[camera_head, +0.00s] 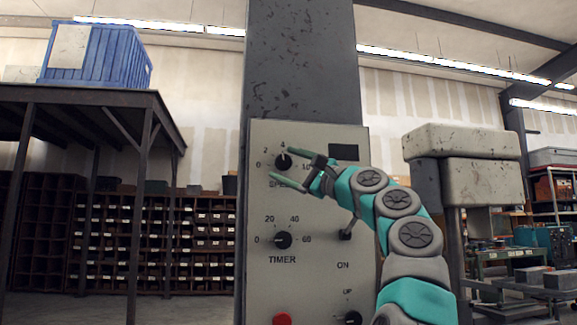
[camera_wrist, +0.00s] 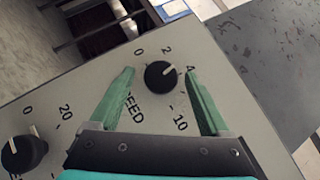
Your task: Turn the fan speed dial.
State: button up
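The fan speed dial (camera_head: 283,161) is a round black knob with a white mark, high on a grey control panel (camera_head: 350,215). Its scale runs from 0 to 10, and the mark points up, near the 4. The dial also shows in the wrist view (camera_wrist: 163,77), with the word SPEED partly hidden by a finger. My gripper (camera_head: 279,163) is open, with its two green fingers on either side of the dial. In the wrist view my gripper (camera_wrist: 160,71) shows a gap between each finger and the knob. I cannot tell how far the fingertips are from the panel.
A black timer dial (camera_head: 283,240) sits below the speed dial. A switch (camera_head: 346,234), another black knob (camera_head: 353,318) and a red button (camera_head: 282,320) are lower on the panel. A dark display (camera_head: 344,152) is at upper right. A grey column rises behind the panel.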

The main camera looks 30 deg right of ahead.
jog(key=b+v, duration=0.2)
jog(key=v, duration=0.5)
jog(key=shift+s+f+b, duration=0.2)
jog(key=shift+s+b, duration=0.15)
jog(key=shift+b, duration=0.05)
jog(key=shift+d, duration=0.15)
